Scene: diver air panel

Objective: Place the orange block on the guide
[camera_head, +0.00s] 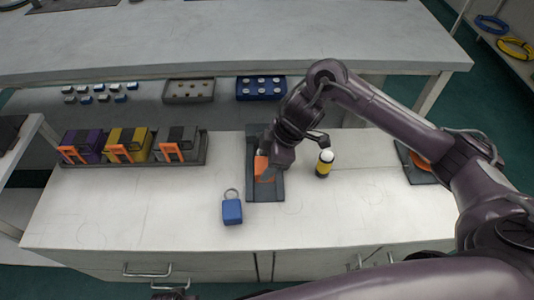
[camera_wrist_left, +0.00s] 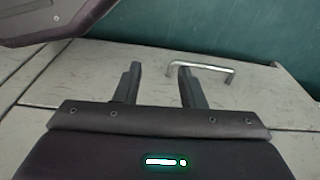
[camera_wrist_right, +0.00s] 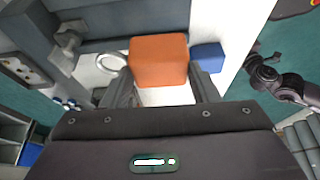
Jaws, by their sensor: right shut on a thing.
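The orange block (camera_head: 264,169) is held by my right gripper (camera_head: 270,163) over the dark grey guide (camera_head: 266,195) at the middle of the bench. In the right wrist view the block (camera_wrist_right: 158,60) sits between the two fingers, which are shut on it. The grey guide (camera_wrist_right: 120,43) runs behind the block there. I cannot tell whether the block touches the guide's floor; the arm and gripper hide part of both. My left gripper (camera_wrist_left: 160,80) is open and empty in its wrist view, beside a cabinet handle.
A blue padlock-like tag (camera_head: 232,212) lies just left of the guide's front end. A grey tray (camera_head: 205,150) with purple, yellow and grey boxes is at left. The front right bench is clear.

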